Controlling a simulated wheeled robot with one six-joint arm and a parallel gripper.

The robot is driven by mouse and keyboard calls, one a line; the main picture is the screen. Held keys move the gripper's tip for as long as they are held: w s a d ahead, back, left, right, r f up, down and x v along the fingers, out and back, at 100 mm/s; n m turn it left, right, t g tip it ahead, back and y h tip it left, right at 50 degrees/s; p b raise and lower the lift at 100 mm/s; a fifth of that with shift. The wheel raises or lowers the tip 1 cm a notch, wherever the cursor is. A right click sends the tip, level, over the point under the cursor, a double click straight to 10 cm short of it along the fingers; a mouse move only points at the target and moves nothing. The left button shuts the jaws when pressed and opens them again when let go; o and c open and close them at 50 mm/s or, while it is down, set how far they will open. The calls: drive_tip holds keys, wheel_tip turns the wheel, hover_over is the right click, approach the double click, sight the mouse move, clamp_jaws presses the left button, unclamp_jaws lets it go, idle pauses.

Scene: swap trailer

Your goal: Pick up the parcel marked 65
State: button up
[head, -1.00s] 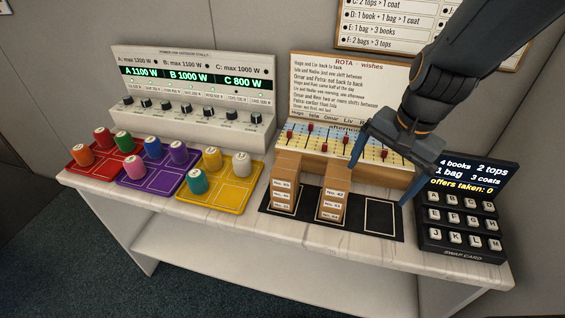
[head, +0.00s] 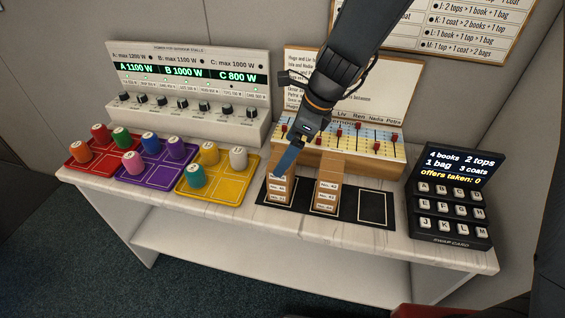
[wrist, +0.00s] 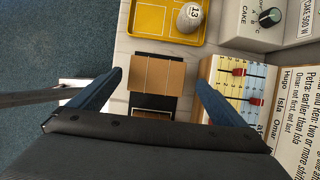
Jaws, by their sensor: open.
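Two stacks of brown parcels stand on a black mat (head: 343,219) with outlined squares. The left stack (head: 281,192) has white number labels on its front, too small to read surely, so I cannot tell which parcel is 65. The middle stack (head: 327,197) has a top label that looks like No. 42. My gripper (head: 284,166) is open over the left stack, its blue finger hiding part of the top parcel. In the wrist view, the top parcel (wrist: 157,73) lies between the two spread fingers, with a gap on each side. The right square is empty.
Left of the mat is a yellow tray (head: 227,189) with several coloured cylinders. Behind is a slider board (head: 360,138) with red knobs and a wooden front. A black keypad (head: 449,212) stands at the right. A power panel (head: 185,95) stands at the back left.

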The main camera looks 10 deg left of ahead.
drive_tip(key=x, duration=0.4)
drive_tip(key=shift+s+f, duration=0.1)
drive_tip(key=shift+s, duration=0.15)
drive_tip(key=c, duration=1.2)
